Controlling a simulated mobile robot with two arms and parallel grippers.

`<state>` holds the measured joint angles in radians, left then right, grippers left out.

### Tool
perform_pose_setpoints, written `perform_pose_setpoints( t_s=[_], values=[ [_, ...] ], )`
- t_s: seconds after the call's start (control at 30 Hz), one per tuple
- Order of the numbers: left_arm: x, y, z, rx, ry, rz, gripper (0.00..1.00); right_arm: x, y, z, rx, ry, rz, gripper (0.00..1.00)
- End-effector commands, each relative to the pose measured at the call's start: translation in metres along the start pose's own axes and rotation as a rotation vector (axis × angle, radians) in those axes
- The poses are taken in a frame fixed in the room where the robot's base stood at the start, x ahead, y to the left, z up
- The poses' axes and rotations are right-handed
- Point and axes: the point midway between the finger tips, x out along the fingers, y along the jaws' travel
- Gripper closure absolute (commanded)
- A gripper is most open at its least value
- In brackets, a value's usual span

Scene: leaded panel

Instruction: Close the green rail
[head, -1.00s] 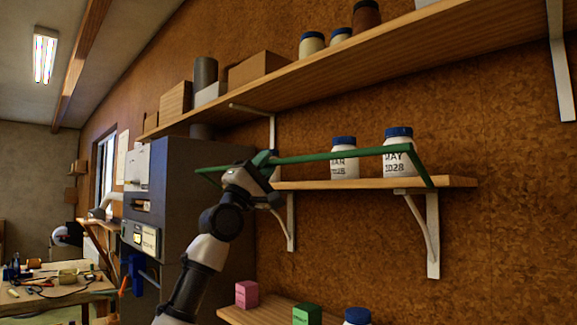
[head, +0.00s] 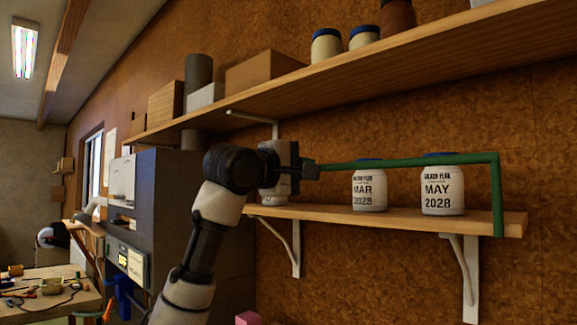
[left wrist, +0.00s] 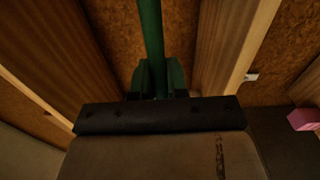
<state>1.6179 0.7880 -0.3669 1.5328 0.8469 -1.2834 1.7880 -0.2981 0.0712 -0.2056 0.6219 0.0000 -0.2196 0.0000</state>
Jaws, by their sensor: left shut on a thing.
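The green rail (head: 410,162) runs across the front of the middle shelf (head: 420,219), at the height of the jar lids. Its right side arm (head: 498,195) stands about upright from the shelf's right end. My left gripper (head: 312,170) is shut on the rail's long bar. In the left wrist view the rail (left wrist: 151,45) runs between the green-looking fingers (left wrist: 160,78). The rail's left end is hidden behind my arm. My right gripper is out of view.
Jars marked MAR 2028 (head: 369,188) and MAY 2028 (head: 442,190) stand behind the rail; another is partly hidden by my gripper. The upper shelf (head: 340,82) holds boxes and jars. A grey cabinet (head: 185,215) stands left. A pink block (head: 248,318) shows below.

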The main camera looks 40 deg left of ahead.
Motion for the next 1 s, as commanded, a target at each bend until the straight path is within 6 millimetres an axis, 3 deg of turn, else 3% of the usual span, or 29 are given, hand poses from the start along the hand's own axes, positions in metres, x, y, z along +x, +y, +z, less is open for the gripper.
perform_pose_setpoints(
  t_s=[0.27, 0.93, 0.97, 1.0],
  values=[
    [0.011, 0.001, 0.001, -0.002, 0.004, -0.143, 1.00, -0.007, 0.015, 0.003, 0.003, -0.004, 0.019, 0.04],
    [0.017, -0.002, 0.002, 0.001, 0.002, -0.202, 1.00, -0.007, 0.001, 0.002, 0.003, -0.005, 0.001, 0.04],
    [0.017, -0.002, 0.002, 0.001, 0.002, -0.202, 0.83, -0.007, 0.001, 0.002, 0.002, -0.005, 0.001, 0.04],
    [0.017, -0.002, 0.002, 0.001, 0.002, -0.201, 0.77, -0.007, 0.001, 0.002, 0.002, -0.006, 0.001, 0.04]
  ],
)
